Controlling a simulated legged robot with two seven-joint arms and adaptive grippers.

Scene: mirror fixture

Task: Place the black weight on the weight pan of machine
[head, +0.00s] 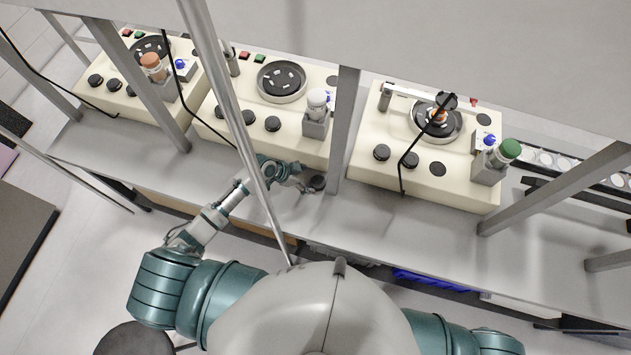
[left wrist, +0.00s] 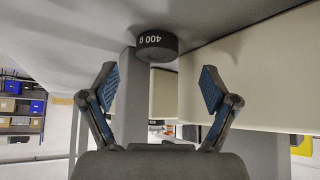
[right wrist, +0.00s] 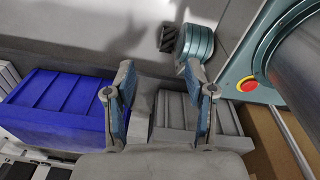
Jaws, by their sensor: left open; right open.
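The black weight (head: 317,183), a short cylinder, sits on the grey bench in front of the middle cream machine (head: 250,122). In the left wrist view the weight (left wrist: 156,46) shows a white "400 g" mark. My left gripper (head: 299,178) is beside it on the left, low over the bench. In the left wrist view my left gripper (left wrist: 158,82) is open and empty, with the weight ahead of the gap between its fingers. My right gripper (right wrist: 162,82) is open and empty in the right wrist view; the head view does not show it. I cannot tell which part is the weight pan.
Another cream machine (head: 370,165) stands right, with a round plate and lever arm; a third (head: 118,96) stands left. Grey frame posts (head: 343,130) rise from the bench near the weight. A blue bin (right wrist: 60,105) and grey bins are near my right gripper.

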